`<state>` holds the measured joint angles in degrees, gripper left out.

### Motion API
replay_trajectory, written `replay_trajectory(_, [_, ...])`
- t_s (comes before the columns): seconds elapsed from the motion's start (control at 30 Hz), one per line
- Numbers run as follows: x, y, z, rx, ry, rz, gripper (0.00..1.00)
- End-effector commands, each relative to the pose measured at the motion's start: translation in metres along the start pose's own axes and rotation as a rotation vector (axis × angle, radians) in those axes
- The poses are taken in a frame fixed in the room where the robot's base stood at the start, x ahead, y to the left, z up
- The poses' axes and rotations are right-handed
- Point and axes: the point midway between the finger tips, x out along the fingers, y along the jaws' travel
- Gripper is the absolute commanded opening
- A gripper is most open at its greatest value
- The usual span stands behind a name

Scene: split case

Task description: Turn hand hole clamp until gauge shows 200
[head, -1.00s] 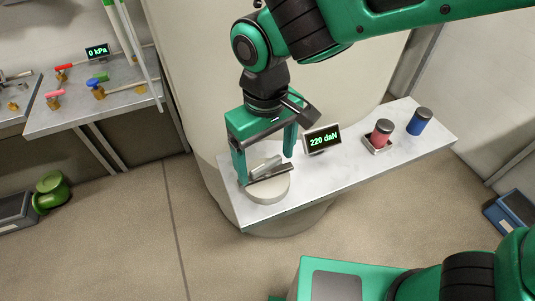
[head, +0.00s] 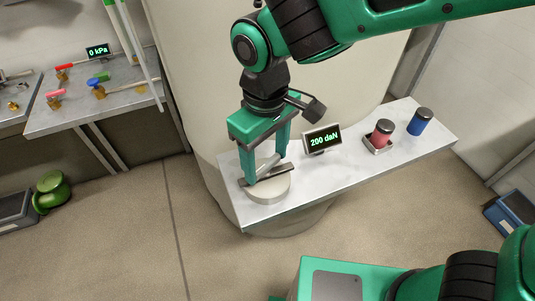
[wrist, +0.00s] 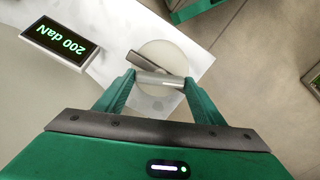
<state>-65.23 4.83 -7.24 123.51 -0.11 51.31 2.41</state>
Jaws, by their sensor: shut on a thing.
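The hand hole clamp is a round pale disc (head: 268,190) with a grey bar (head: 278,175) across it, at the left end of the white shelf. It also shows in the wrist view (wrist: 180,56), with a dark bar and a lighter bar crossing at an angle. My gripper (head: 266,173) is over the disc from above, its two green fingers on either side of the lighter bar. In the wrist view my gripper (wrist: 158,84) is shut on that bar. The gauge (head: 322,139) stands right of the clamp and reads 200 daN. It shows upside down in the wrist view (wrist: 60,44).
A red jar (head: 382,133) in a small tray and a blue jar (head: 420,121) stand on the shelf's right part. A side bench (head: 75,117) at the left holds coloured valves and a 0 kPa display (head: 98,51). The shelf between gauge and front edge is clear.

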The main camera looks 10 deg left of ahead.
Motion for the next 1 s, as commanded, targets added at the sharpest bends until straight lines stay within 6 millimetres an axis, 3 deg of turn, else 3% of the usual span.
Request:
replay_trajectory(0.17, [-0.001, 0.003, 0.0, 0.01, 0.001, 0.003, 0.4])
replay_trajectory(0.2, [-0.001, 0.004, 0.0, 0.01, 0.001, 0.003, 0.65])
replay_trajectory(0.27, [-0.001, 0.004, 0.0, 0.01, 0.001, 0.003, 0.79])
replay_trajectory(0.3, [-0.001, 0.003, 0.0, 0.009, 0.001, 0.003, 0.81])
replay_trajectory(0.67, [-0.006, 0.002, -0.001, 0.006, 0.003, 0.001, 0.81])
replay_trajectory(1.0, [-0.062, 0.003, -0.001, 0.008, 0.005, 0.001, 0.81])
